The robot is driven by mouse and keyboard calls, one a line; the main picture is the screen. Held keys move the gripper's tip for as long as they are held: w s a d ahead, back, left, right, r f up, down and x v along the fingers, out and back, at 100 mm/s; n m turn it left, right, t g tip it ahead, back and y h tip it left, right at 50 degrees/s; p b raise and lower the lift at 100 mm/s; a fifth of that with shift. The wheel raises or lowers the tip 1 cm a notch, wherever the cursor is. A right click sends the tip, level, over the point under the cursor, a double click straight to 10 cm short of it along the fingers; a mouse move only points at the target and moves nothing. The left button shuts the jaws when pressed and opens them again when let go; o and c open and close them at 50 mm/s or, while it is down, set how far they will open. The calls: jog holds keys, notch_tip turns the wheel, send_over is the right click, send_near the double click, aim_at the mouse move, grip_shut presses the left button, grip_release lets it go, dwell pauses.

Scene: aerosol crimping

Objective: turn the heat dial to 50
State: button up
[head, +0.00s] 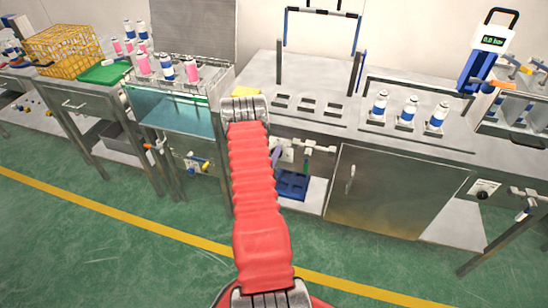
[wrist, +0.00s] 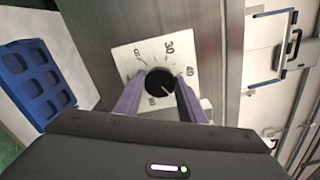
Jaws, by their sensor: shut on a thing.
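The heat dial is a black round knob (wrist: 160,82) on a white plate (wrist: 125,62) with printed numbers, seen tilted in the wrist view. The numbers 30 and 40 read on its upper right side. A pale pointer line on the knob points to the lower right, past 40, toward the right finger. The mark there is hidden by the finger. My gripper (wrist: 160,98) is shut on the knob, a purple-grey finger on each side. In the head view, my red-sleeved arm covers most of the gripper, and part of a white plate (head: 287,153) shows beside it.
A blue tray with square pockets (wrist: 35,82) lies left of the dial in the wrist view. A valve with pipes (head: 308,150) sits right of the dial. Another dial (head: 483,193) is on the far right bench. Aerosol cans (head: 409,111) stand on the benchtop.

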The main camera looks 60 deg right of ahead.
jog(key=shift+s+f, duration=0.2)
jog(key=shift+s, duration=0.05)
jog(key=o, duration=1)
jog(key=shift+w+r, duration=0.1)
jog(key=shift+w, duration=0.1)
jog(key=shift+o, duration=0.2)
jog(key=shift+a, duration=0.15)
jog(key=s+a, duration=0.2)
jog(key=a, duration=1.1)
jog(key=shift+a, duration=0.25)
jog(key=shift+s, duration=0.1)
